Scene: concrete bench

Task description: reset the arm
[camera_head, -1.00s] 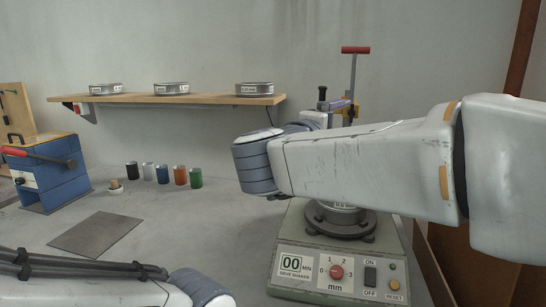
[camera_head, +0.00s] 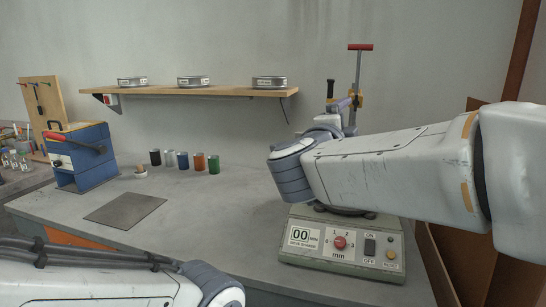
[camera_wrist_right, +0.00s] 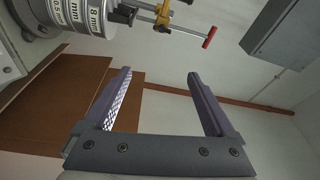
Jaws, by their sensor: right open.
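My right gripper shows in the right wrist view (camera_wrist_right: 160,73), with its two purple fingers wide apart and nothing between them. In the head view my right arm (camera_head: 400,165) reaches in from the right above the sieve shaker (camera_head: 345,246), and its gripper is mostly hidden behind the arm links. My left arm (camera_head: 85,285) lies along the bottom left of the head view; its gripper is out of view.
A sieve stack (camera_wrist_right: 75,14) and red-handled clamp (camera_wrist_right: 209,37) are near my right gripper. A wooden shelf (camera_head: 225,90) holds three sieves. A blue box (camera_head: 85,155), several coloured jars (camera_head: 199,162) and a grey plate (camera_head: 125,211) stand on the concrete bench (camera_head: 215,215).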

